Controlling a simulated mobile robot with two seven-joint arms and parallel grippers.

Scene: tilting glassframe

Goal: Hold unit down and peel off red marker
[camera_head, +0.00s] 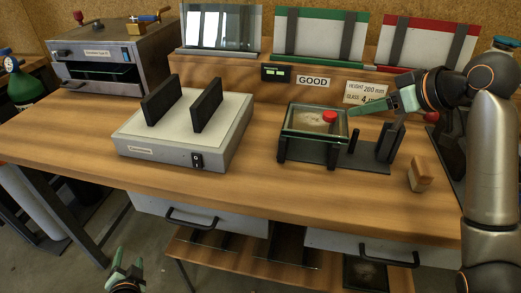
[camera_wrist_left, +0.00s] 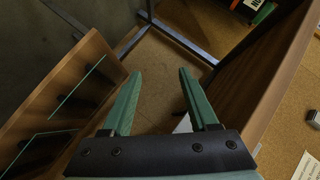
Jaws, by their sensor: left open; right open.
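The glass unit (camera_head: 300,126) sits in a dark stand on the workbench, right of centre in the head view. The round red marker (camera_head: 330,117) is on the unit near its right end. My right gripper (camera_head: 354,112) reaches in from the right, with a green fingertip close to the unit's right edge; I cannot tell whether it touches. It is open and holds nothing visible. My left gripper (camera_head: 125,262) is low in front of the bench, far from the unit. In the left wrist view its fingers (camera_wrist_left: 160,75) are apart and empty.
A white-topped device (camera_head: 140,135) with two dark upright plates stands left of the unit. A dark post (camera_head: 386,143) and a wooden block (camera_head: 421,174) are at its right. Framed panels (camera_head: 318,38) stand behind. The bench (camera_head: 235,188) is clear in front.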

